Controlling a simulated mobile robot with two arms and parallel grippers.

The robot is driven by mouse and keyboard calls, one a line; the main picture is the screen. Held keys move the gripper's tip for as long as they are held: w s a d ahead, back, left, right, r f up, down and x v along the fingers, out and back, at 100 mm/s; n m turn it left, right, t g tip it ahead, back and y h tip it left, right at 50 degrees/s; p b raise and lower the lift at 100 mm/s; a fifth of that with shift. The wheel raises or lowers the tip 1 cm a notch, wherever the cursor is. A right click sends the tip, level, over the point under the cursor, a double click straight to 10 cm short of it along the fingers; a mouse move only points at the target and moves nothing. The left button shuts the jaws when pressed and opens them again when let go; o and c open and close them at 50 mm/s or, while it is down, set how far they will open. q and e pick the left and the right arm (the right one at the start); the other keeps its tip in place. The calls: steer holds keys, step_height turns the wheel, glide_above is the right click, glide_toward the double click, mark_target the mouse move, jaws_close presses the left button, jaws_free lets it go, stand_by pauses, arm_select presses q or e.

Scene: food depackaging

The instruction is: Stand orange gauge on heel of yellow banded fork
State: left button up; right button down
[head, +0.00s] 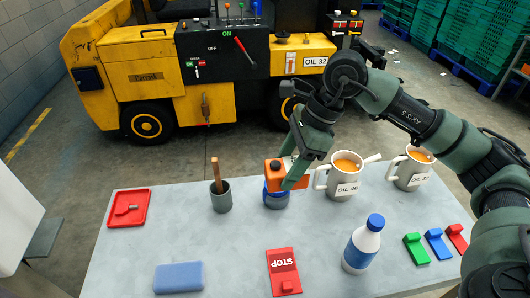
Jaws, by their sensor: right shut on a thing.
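The orange gauge (274,169) is a small orange block with a dark spot on its face. My right gripper (292,174) is shut on it above the table. A blue-and-grey cup (276,199) is directly below the gauge. I cannot tell whether the two touch. I cannot make out a yellow banded fork in this view. My left gripper is not in view.
The grey table (228,250) carries a red tray (112,215), a brush cup (221,198), two oil jugs (341,178), a bottle (362,246), a blue sponge (179,277), a STOP tag (283,269) and coloured clips (417,249). A yellow forklift (150,90) stands behind.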

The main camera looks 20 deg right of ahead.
steer(key=shift+r, duration=0.25)
steer(key=shift+s+a+f+n+g, duration=0.25)
steer(key=shift+a+f+n+g, duration=0.15)
steer(key=shift+n, duration=0.3)
steer(key=s+a+f+n+g+h, duration=0.1)
steer(key=s+f+n+g+h, duration=0.1)
steer(key=n, duration=0.7)
steer(key=s+a+f+n+g+h, duration=0.2)
steer(key=s+n, duration=0.4)
steer(key=n, duration=0.4)
step_height(320, 180, down, 3)
steer(key=shift+s+r+g, duration=0.2)
steer(key=shift+s+g, duration=0.05)
steer(key=shift+g, duration=0.25)
